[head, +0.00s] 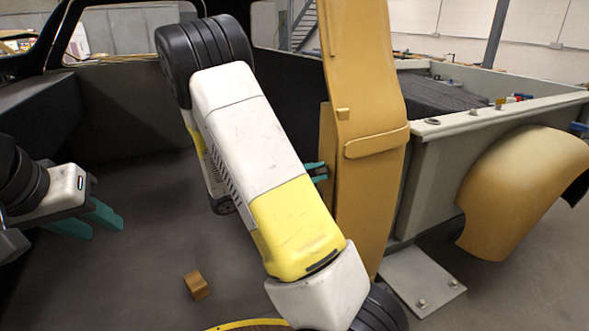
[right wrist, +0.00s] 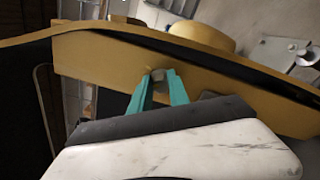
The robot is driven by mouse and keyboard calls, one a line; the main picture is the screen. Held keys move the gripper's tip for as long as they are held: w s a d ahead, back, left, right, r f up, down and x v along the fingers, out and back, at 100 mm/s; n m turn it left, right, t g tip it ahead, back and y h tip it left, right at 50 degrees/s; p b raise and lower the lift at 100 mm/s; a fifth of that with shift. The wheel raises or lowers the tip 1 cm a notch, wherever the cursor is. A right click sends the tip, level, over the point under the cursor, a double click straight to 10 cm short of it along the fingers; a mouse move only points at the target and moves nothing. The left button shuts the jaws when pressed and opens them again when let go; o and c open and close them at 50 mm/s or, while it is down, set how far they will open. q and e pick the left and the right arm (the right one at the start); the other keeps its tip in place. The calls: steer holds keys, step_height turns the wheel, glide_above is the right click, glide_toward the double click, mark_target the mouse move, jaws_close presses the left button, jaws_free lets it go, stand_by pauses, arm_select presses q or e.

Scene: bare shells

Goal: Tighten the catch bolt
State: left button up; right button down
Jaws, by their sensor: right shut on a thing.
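The catch bolt (right wrist: 160,76) is a small grey head on the edge face of an ochre panel (right wrist: 105,62), seen in the right wrist view. My right gripper (right wrist: 158,86) has its two teal fingers shut on this bolt, one on each side. In the head view my right arm crosses in front, and the right gripper (head: 318,172) shows only its teal fingertips at the ochre panel (head: 365,85); the bolt is hidden there. My left gripper (head: 97,222) is at the far left, fingers apart and empty, away from the panel.
A small brown block (head: 196,286) lies on the dark floor. A grey plate with bolts (head: 420,278) sits low beside the panel. A curved ochre fender (head: 525,190) and a grey truck bed (head: 440,165) stand at the right. The floor between my grippers is mostly clear.

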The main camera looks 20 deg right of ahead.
steer(key=m, duration=0.6)
steer(key=shift+f+m, duration=0.2)
steer(key=shift+m, duration=0.2)
stand_by(0.4)
steer(key=c, duration=1.3)
jaws_free()
steer(key=shift+o, duration=0.2)
steer(key=a, duration=0.7)
steer(key=shift+s+a, duration=0.35)
steer(key=shift+a, duration=0.05)
